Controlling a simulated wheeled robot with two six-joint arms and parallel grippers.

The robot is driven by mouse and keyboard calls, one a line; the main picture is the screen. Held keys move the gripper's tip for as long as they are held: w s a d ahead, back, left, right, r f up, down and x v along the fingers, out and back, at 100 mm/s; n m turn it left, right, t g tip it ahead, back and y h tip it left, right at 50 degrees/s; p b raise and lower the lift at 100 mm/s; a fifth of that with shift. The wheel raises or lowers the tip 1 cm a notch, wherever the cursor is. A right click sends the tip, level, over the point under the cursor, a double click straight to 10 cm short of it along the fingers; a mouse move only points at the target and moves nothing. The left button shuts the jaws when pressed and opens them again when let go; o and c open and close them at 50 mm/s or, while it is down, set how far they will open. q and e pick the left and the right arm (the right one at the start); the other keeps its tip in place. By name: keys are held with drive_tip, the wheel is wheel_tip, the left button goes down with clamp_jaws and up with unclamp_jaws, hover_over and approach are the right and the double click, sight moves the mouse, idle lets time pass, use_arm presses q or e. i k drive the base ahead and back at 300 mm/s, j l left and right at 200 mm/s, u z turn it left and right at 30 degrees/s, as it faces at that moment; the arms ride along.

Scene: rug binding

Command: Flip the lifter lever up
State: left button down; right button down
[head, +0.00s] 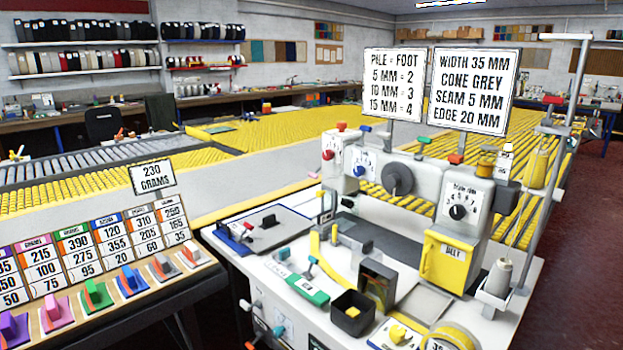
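A white binding machine (420,185) stands on the bench at the right. Several small levers show on it, and no readable label tells which is the lifter lever. A teal-tipped lever (311,263) rises near a green plate (308,287) on the bench top. A blue-tipped lever (365,129), a green-tipped lever (423,140) and a red-tipped part (341,127) stick up along the machine's top. Knobs and handles (262,335) show on the bench front. Neither of my grippers is in view.
A sloped rack (120,300) with coloured blocks and number cards stands at the left. A black open box (352,313) and a yellow BELT door (446,258) are at the machine's front. A thread stand (545,150) rises at the right. Bare dark floor (585,260) lies beyond it.

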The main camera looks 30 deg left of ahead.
sight(313, 175)
drive_tip(key=i+j+z, duration=0.1)
drive_tip(key=j, duration=0.3)
drive_tip(key=i+j+z, duration=0.1)
drive_tip(key=j, duration=0.3)
drive_tip(key=i+j, duration=0.25)
drive_tip(key=j, duration=0.15)
drive_tip(key=i+j+z, duration=0.15)
drive_tip(key=j, duration=0.25)
drive_tip(key=i+j+z, duration=0.1)
drive_tip(key=j, duration=0.35)
